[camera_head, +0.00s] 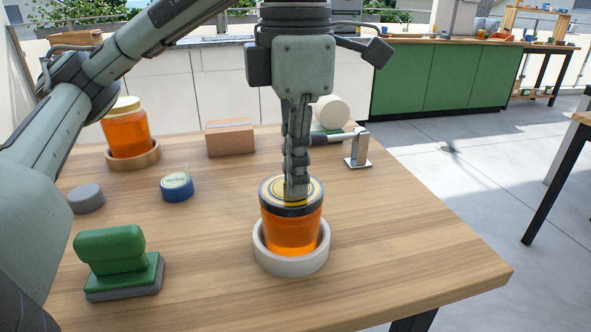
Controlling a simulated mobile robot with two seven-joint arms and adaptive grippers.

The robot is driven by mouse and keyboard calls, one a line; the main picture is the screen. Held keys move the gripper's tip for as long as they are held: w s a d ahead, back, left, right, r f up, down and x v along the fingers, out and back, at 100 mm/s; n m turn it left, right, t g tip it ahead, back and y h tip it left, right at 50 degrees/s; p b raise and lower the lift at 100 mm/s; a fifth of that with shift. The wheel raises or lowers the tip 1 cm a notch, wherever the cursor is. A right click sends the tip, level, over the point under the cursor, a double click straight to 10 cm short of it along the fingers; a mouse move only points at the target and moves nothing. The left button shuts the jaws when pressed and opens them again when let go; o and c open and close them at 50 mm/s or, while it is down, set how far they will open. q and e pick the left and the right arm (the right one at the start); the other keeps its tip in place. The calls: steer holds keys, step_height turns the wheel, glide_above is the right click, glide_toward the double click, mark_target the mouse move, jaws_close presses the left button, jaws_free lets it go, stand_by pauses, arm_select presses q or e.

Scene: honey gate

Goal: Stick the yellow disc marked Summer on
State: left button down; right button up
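An orange honey jar (291,233) with a dark-rimmed lid stands upright in a pale ring holder (290,265) at the front middle of the table. A yellow disc (277,190) lies on its lid; my fingers cover part of it, and I cannot read its marking. My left gripper (296,194) points straight down with its fingers together, their tips at the disc. I see nothing held between them. My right gripper is not in view.
A second honey jar (126,132) stands in a brown ring (133,163) at the back left. A blue round pot (177,189) with a pale label, a grey disc (86,198), a green block (110,250), a cardboard box (230,138) and a white roll (331,112) stand around. The table's right front is clear.

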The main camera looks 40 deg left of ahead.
arm_select(q)
steer(key=c, duration=1.6)
jaws_free()
steer(key=shift+c, duration=0.2)
step_height(320, 180, up, 12)
